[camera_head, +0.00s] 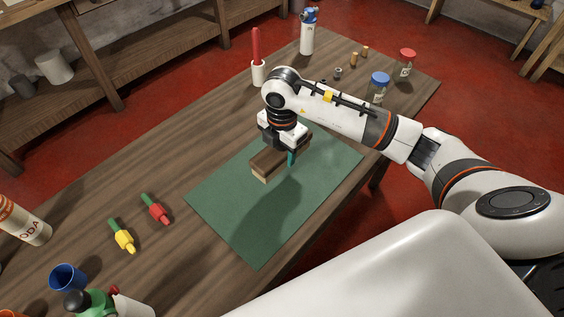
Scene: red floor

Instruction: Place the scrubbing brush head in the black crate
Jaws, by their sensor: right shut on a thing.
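The scrubbing brush head (266,165), a brown wooden block with a paler underside, is over the green mat (232,212) near its far edge. My right gripper (287,152) points down and is shut on the brush head, its fingers hiding part of the block. I cannot tell whether the block touches the mat or is just above it. The black crate is not in view. My left gripper is not in view.
Two colourful small tools (155,209) lie left of the mat. A white holder (258,72), a spray can (308,34) and jars (379,87) stand along the far side.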

